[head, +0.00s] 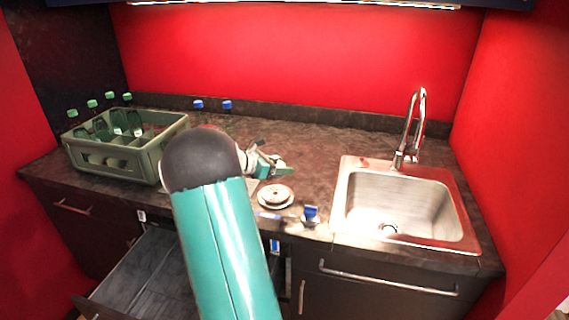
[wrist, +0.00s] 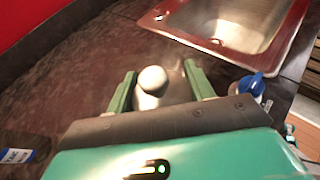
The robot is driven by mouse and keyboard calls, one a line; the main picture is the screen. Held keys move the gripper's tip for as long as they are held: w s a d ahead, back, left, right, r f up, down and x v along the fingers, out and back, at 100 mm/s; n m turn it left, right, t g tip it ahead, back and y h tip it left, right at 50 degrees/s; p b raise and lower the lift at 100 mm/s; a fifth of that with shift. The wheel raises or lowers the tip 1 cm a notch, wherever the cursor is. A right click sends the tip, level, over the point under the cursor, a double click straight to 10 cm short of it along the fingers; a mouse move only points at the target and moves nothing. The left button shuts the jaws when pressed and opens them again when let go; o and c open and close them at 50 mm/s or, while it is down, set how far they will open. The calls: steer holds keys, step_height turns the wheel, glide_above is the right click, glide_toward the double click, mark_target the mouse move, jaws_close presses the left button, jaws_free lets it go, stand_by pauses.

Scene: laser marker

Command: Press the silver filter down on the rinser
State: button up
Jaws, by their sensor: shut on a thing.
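My gripper (head: 272,168) shows in the head view just past my teal arm, over the counter. In the wrist view its two green fingers (wrist: 160,85) stand on either side of a pale, round-topped thing, which appears to be the silver filter (wrist: 152,80), and are shut on it. The lower part of this thing is hidden by my gripper body. A round, pale, stepped disc, likely the rinser (head: 275,196), lies on the counter in front of my gripper in the head view. I cannot tell whether the held thing touches it.
A steel sink (head: 345,200) with a tap (head: 404,150) is at the right. A green bottle crate (head: 120,160) stands at the left. A blue-topped item (head: 311,212) is near the front edge. Two blue caps (head: 212,104) show at the back. A drawer (head: 150,270) hangs open below.

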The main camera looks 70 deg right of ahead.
mark_target(280, 192)
steer(key=shift+f, duration=0.4)
steer(key=shift+a+f, duration=0.15)
steer(key=shift+f, duration=0.05)
steer(key=shift+w+f, duration=0.1)
steer(key=shift+f, duration=2.7)
